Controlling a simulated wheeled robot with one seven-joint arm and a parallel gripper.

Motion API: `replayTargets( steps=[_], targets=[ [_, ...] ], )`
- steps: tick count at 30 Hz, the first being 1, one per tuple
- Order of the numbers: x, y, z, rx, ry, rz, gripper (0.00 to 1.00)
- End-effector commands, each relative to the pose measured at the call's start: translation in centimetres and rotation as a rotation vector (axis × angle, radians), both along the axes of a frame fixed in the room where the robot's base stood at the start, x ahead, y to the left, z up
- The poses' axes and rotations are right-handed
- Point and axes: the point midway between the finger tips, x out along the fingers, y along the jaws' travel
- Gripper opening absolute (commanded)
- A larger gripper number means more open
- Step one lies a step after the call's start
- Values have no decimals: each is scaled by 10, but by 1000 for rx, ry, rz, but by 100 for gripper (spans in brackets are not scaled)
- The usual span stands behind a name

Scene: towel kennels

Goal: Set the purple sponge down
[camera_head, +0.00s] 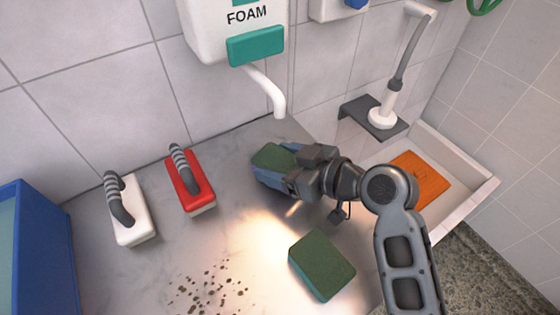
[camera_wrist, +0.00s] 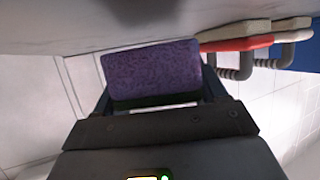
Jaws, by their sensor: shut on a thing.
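The purple sponge (camera_wrist: 150,68) is between the two fingers of my gripper (camera_wrist: 156,88) in the wrist view, with a dark green layer along its edge. In the head view my gripper (camera_head: 287,172) is shut on this sponge (camera_head: 270,157), whose green pad faces up and whose side looks bluish. It is over the back part of the grey counter (camera_head: 245,230), below the foam dispenser's spout. I cannot tell whether it touches the counter. The gripper hides its right end.
Another green-topped sponge (camera_head: 322,265) lies on the counter nearer the front. A red brush (camera_head: 190,185) and a white brush (camera_head: 130,215) stand left. Dark specks (camera_head: 210,288) mark the front. A white basin (camera_head: 478,190) holds an orange item (camera_head: 421,180). The foam spout (camera_head: 272,95) overhangs.

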Motion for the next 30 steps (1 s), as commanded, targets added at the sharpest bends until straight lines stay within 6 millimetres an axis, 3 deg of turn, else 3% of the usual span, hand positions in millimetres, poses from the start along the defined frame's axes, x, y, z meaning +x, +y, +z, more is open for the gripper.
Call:
replayTargets(
  steps=[1,2,9,18,24,30],
  targets=[
    [0,0,-2,-2,3,1,44],
    [0,0,-2,-2,3,1,72],
    [-1,0,-3,-3,5,0,95],
    [-1,0,-3,-3,6,1,97],
    [-1,-1,15,-2,5,0,97],
    [-24,-38,25,-1,1,-4,97]
  ],
)
